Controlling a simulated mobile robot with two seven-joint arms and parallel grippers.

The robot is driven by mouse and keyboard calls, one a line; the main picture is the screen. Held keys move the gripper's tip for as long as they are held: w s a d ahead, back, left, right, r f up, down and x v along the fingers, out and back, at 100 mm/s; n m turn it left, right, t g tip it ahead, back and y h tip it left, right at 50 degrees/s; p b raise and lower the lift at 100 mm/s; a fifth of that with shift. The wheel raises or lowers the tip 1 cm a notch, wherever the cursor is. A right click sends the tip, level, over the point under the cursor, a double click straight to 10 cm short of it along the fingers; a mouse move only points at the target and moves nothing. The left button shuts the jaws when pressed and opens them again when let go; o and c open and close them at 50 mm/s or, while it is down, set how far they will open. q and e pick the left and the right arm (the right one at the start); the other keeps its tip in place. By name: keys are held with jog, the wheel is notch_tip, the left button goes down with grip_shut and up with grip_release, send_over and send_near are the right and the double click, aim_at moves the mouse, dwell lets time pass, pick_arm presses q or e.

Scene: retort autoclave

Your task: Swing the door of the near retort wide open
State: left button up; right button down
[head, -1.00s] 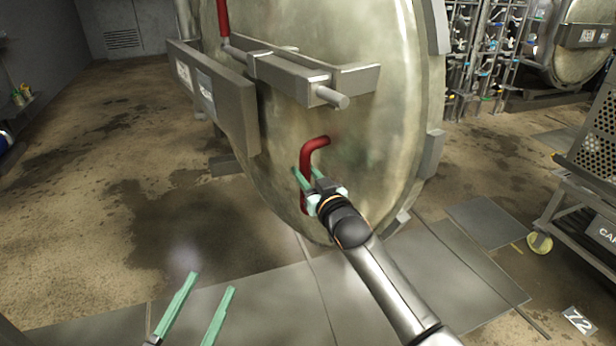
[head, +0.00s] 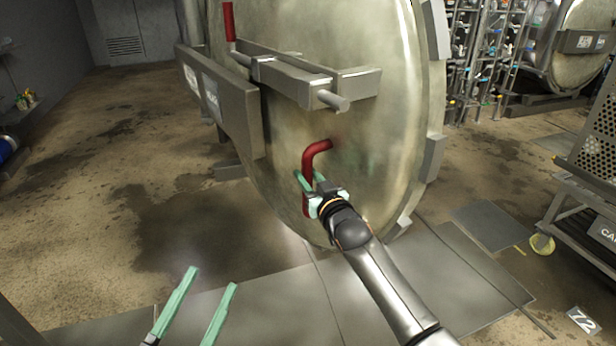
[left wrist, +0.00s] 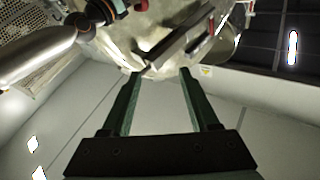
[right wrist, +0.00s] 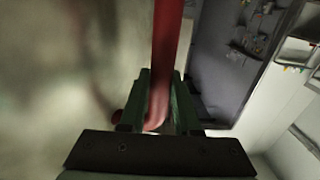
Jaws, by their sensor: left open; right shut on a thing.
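The near retort's round metal door (head: 370,130) stands in the middle of the head view, with a bar latch (head: 300,80) across it and a red lever (head: 229,22) at the upper left. A red C-shaped handle (head: 309,163) sits low on the door. My right gripper (head: 308,188) is shut on the lower part of this handle. In the right wrist view the red handle (right wrist: 166,60) runs between the green fingers (right wrist: 160,105). My left gripper (head: 206,277) is open and empty, low in front of the door at the left. The left wrist view shows its parted fingers (left wrist: 158,85).
A wheeled cart with a perforated basket (head: 598,140) stands at the right. A second retort (head: 585,50) and pipework (head: 480,55) are behind it. Grey floor plates (head: 440,265) lie below the door. The wet floor to the left (head: 110,170) is open.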

jog(key=shift+a+r, duration=0.25)
jog(key=shift+r, duration=0.2)
jog(key=c, duration=1)
grip_release()
jog(key=shift+f, duration=0.1)
jog(key=o, duration=0.3)
jog(key=shift+w+f, duration=0.1)
jog(key=shift+f, duration=0.05)
pick_arm(q)
jog(key=shift+w+a+f, duration=0.1)
jog(key=shift+f, duration=0.25)
pick_arm(e)
jog(key=shift+o, duration=0.4)
jog(key=shift+d+f, duration=0.1)
